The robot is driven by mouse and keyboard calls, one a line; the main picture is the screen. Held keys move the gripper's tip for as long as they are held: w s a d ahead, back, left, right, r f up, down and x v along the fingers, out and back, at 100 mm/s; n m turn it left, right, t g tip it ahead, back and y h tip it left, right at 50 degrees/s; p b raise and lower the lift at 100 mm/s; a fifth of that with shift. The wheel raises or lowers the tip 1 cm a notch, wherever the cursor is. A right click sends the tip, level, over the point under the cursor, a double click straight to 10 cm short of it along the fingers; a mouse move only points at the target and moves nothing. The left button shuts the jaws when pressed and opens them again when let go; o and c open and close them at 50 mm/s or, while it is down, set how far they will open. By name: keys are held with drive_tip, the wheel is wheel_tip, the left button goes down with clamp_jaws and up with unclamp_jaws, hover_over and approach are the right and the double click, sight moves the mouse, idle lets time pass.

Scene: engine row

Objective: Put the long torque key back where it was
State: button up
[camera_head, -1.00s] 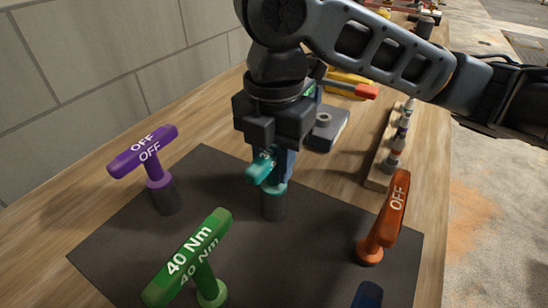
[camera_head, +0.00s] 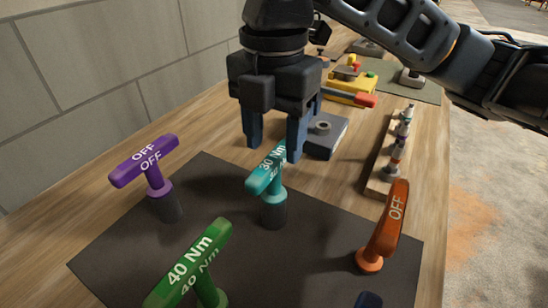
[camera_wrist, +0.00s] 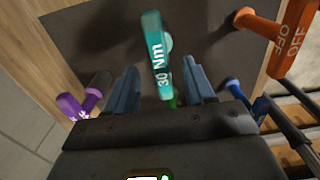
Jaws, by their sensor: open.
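A teal T-handled key marked 30 Nm (camera_head: 268,172) stands upright in a dark socket (camera_head: 273,212) on the black mat (camera_head: 225,245). My gripper (camera_head: 275,148) is open and empty, just above and behind the teal handle, with its fingers apart. In the wrist view the teal key (camera_wrist: 157,55) shows beyond and between the open fingers. A purple key marked OFF (camera_head: 146,160) stands at left, a green 40 Nm key (camera_head: 192,262) at front, and an orange OFF key (camera_head: 390,225) at right. Which is the long one is not marked.
A dark blue key (camera_head: 368,300) is cut off at the bottom edge. Behind the mat are a grey block (camera_head: 326,136), a yellow device (camera_head: 350,88) with a red handle, and a wooden rack (camera_head: 380,180) of small parts. A block wall runs along the left.

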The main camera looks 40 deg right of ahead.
wheel_tip(320, 180, up, 6)
idle(0.7)
